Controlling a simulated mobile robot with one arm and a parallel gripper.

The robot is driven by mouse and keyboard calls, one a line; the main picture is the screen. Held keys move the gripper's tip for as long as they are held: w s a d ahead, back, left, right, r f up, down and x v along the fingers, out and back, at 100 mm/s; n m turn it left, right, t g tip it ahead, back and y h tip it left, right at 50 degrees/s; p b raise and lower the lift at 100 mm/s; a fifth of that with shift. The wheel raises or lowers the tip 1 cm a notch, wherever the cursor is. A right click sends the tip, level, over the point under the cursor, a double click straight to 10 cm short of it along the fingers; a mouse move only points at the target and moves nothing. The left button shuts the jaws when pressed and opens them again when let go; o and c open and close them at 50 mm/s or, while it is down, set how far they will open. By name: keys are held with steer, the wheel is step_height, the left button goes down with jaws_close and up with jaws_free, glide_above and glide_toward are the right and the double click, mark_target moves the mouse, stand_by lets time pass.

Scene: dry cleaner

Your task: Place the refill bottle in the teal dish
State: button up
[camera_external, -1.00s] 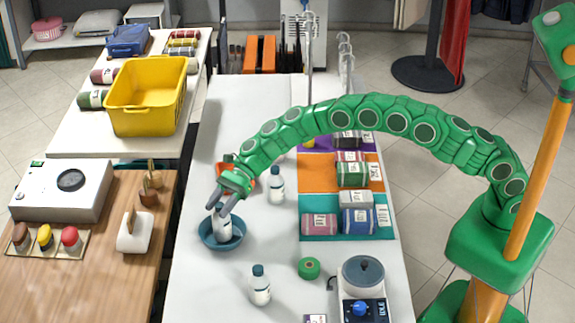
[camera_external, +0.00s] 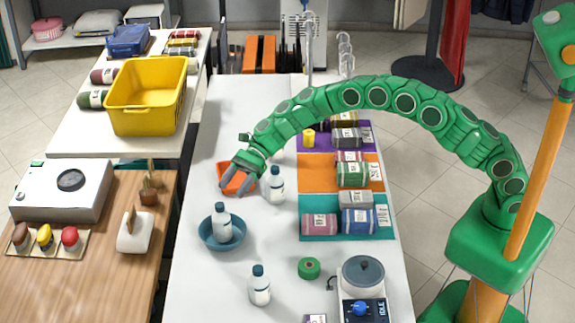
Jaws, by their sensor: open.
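A white bottle with a blue-grey cap (camera_external: 221,222) stands upright in the teal dish (camera_external: 207,240) on the white table. Two similar bottles stand on the table outside the dish: one (camera_external: 276,187) up and to the right, one (camera_external: 259,287) nearer the front. Which of them is called the refill bottle I cannot read from labels. My gripper (camera_external: 234,188) is open and empty, above and in front of an orange dish (camera_external: 228,173), which it partly hides. It is clear of the bottle in the teal dish.
Teal (camera_external: 319,230), orange (camera_external: 315,173) and purple mats hold several rolls at the right. A green tape roll (camera_external: 309,268) and a grey-lidded device (camera_external: 362,275) are near the front. A yellow basket (camera_external: 148,95) stands on the left table. The white table's far left is clear.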

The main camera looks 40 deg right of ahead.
steer(key=v, duration=0.4)
steer(key=shift+d, duration=0.1)
steer(key=s+d+r+n+g+h, duration=0.1)
steer(key=s+d+r+n+h, duration=0.1)
steer(key=s+d+r+n, duration=0.55)
steer(key=s+d+r+n+h, duration=0.25)
steer(key=s+d+r, duration=0.25)
steer(key=s+d, duration=0.65)
steer(key=s+d+n+h, duration=0.3)
steer(key=s+d+h, duration=0.1)
steer(key=s+d, duration=1)
steer(key=s+d+f+n+t+h, duration=0.1)
steer(key=s+d+n+h, duration=0.2)
steer(key=s+d, duration=1.1)
steer(key=d+h, duration=0.2)
steer(key=d, duration=0.5)
steer(key=shift+s+d+f, duration=0.15)
steer(key=shift+s+f, duration=0.05)
steer(key=shift+s, duration=0.05)
